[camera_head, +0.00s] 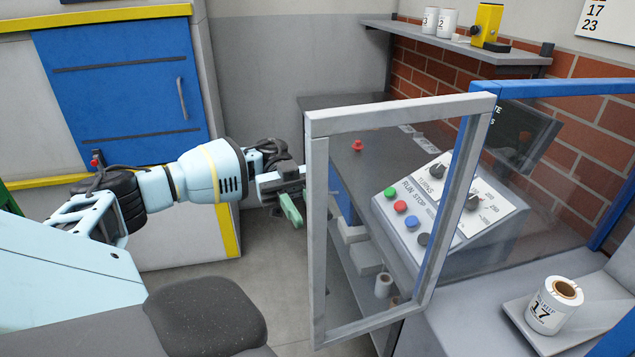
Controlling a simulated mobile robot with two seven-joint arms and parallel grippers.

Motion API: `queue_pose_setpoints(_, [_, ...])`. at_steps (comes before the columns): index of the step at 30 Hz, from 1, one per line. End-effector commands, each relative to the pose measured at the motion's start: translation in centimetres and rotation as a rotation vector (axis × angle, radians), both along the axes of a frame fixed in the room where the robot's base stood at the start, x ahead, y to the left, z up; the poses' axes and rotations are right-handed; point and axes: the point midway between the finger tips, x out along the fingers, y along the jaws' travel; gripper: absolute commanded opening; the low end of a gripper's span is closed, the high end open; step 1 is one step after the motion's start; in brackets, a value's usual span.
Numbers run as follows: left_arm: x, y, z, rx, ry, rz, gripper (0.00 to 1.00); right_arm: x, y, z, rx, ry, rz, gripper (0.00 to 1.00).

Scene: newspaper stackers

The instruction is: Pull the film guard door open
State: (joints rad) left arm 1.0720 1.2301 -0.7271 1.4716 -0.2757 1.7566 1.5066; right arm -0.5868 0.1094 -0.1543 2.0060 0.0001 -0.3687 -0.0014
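The film guard door (318,225) is a clear panel in a light grey frame. It stands swung out at an angle from the blue guard frame (570,88), with its free edge toward the left. My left gripper (298,200) is at the left upright of the door, about mid-height. One green finger points down beside the upright; the other finger is not clearly visible, and part of the gripper seems hidden by the frame. I cannot tell whether it touches the door. My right gripper is out of view.
Behind the door are a sloped control panel (455,205) with coloured buttons and a dark bench (340,100) with a red knob. A labelled roll (553,307) stands on a tray at lower right. A blue cabinet door (120,85) is at the left. Grey floor shows between.

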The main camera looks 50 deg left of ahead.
Motion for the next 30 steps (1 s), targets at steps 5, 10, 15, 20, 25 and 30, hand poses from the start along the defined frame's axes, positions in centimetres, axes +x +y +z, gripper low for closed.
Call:
queue_pose_setpoints(5, [0.7, 1.8, -0.1, 0.000, 0.000, 0.001, 0.25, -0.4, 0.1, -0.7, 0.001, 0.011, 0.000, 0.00])
queue_pose_setpoints(10, [0.8, 2.5, 0.0, 0.000, -0.001, -0.001, 0.25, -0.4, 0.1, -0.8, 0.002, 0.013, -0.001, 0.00])
queue_pose_setpoints(15, [0.8, 2.5, 0.1, 0.000, -0.001, -0.001, 0.25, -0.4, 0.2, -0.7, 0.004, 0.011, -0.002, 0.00])
queue_pose_setpoints(20, [0.8, 2.5, 0.1, 0.000, -0.001, -0.001, 0.25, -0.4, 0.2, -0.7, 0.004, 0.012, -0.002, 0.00])
queue_pose_setpoints(25, [0.8, 2.5, 0.0, 0.000, 0.000, -0.001, 0.25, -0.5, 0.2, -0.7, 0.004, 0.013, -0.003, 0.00])
queue_pose_setpoints(30, [0.8, 2.5, 0.0, 0.000, 0.000, 0.000, 0.25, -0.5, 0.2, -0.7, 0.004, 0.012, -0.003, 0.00])
